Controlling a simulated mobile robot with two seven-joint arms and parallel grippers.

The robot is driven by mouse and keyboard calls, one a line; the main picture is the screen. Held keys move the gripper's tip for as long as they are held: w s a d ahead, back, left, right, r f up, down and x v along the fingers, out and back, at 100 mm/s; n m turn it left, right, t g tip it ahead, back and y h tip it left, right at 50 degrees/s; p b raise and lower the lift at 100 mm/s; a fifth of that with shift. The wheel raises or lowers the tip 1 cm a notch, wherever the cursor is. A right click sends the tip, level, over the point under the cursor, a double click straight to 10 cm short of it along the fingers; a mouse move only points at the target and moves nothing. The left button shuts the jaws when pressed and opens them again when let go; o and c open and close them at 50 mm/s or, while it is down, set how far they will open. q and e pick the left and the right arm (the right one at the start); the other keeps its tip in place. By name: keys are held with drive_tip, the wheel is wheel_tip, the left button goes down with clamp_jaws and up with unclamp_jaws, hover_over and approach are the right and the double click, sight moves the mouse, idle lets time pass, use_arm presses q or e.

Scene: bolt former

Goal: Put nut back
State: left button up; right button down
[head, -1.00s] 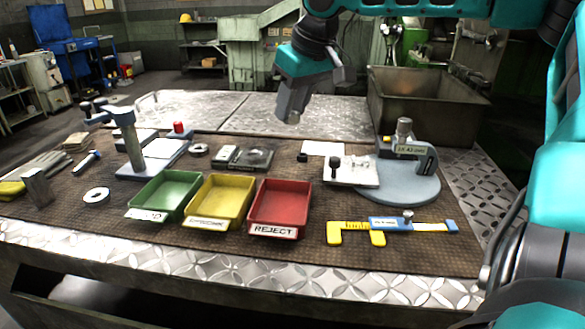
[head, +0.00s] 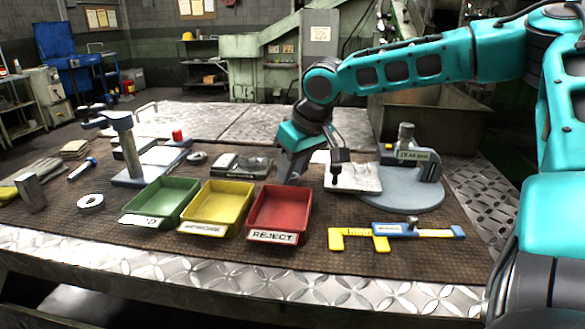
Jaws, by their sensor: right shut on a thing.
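My right gripper (head: 290,178) points down just behind the back rim of the red REJECT tray (head: 277,211), low over the mat. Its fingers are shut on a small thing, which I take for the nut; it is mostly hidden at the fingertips. I cannot tell whether it touches the mat. My left gripper is not in view.
A green tray (head: 161,203) and a yellow tray (head: 216,208) stand left of the red one. A gauge on a round grey base (head: 400,197) stands right of the gripper, with a pale block (head: 352,179) close by. A yellow and blue caliper (head: 395,231) lies in front.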

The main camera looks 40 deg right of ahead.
drive_tip(key=c, duration=1.3)
unclamp_jaws()
drive_tip(key=shift+f, duration=0.15)
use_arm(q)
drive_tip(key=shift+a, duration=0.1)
use_arm(e)
drive_tip(key=o, duration=0.5)
drive_tip(key=shift+r, duration=0.35)
use_arm(q)
drive_tip(key=p, duration=0.1)
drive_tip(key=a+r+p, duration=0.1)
drive_tip(key=p, duration=0.1)
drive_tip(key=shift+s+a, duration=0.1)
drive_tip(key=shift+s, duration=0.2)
use_arm(e)
drive_tip(key=v, duration=1.1)
drive_tip(key=shift+s+r, duration=0.2)
drive_tip(key=shift+r, duration=0.1)
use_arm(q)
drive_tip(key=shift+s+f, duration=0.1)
